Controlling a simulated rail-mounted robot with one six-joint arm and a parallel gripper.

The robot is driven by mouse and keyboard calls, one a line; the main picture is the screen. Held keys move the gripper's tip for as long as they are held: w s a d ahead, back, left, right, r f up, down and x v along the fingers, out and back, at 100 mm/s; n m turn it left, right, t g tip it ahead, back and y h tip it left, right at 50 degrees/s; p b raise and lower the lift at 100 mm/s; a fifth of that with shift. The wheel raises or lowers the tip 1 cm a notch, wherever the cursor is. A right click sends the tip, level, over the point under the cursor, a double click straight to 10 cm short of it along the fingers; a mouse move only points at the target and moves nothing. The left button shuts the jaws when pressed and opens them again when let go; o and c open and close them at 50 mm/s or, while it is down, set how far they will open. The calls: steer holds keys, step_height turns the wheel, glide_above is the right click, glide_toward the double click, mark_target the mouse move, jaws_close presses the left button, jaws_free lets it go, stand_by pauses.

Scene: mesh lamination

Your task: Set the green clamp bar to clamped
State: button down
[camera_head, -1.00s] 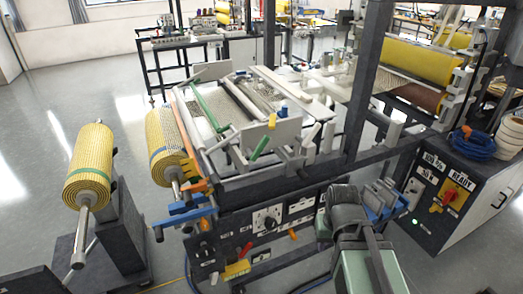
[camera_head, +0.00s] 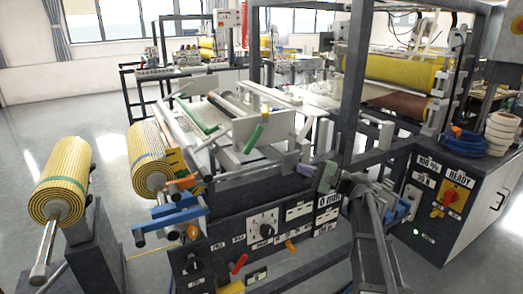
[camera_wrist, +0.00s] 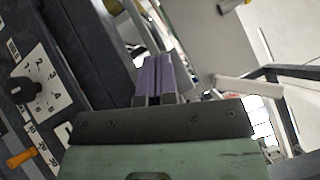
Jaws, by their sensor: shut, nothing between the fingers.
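A long green bar (camera_head: 197,114) lies slanted across the left part of the machine's top in the head view. I cannot tell whether the two are joined. My gripper (camera_head: 306,169) is at the machine's front, right of and below the green handle and apart from it. Its purple fingers (camera_wrist: 157,77) are shut together and empty in the wrist view. No green bar shows in the wrist view.
A dark upright post (camera_head: 354,85) and crossbeam stand right of the green parts. Yellow rolls (camera_head: 60,188) stand at left. The front panel (camera_head: 250,232) carries knobs and an orange lever (camera_head: 290,246). A control cabinet (camera_head: 465,200) stands at right. Open floor lies at far left.

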steer(key=r, duration=0.1)
steer(key=r+m+t+y, duration=0.1)
steer(key=w+d+r+m+y, duration=0.1)
steer(key=r, duration=0.1)
steer(key=shift+d+t, duration=0.1)
steer(key=shift+t, duration=0.3)
steer(key=s+p+x, duration=0.1)
steer(key=p+x, duration=0.2)
steer(key=x, duration=0.3)
steer(key=s+r+p+x, duration=0.1)
steer(key=p+x, duration=0.2)
steer(key=x, duration=0.3)
steer(key=shift+s+a+r, duration=0.2)
steer(key=shift+a, duration=0.55)
steer(key=shift+a+r+p, duration=0.1)
steer(key=shift+p, duration=0.25)
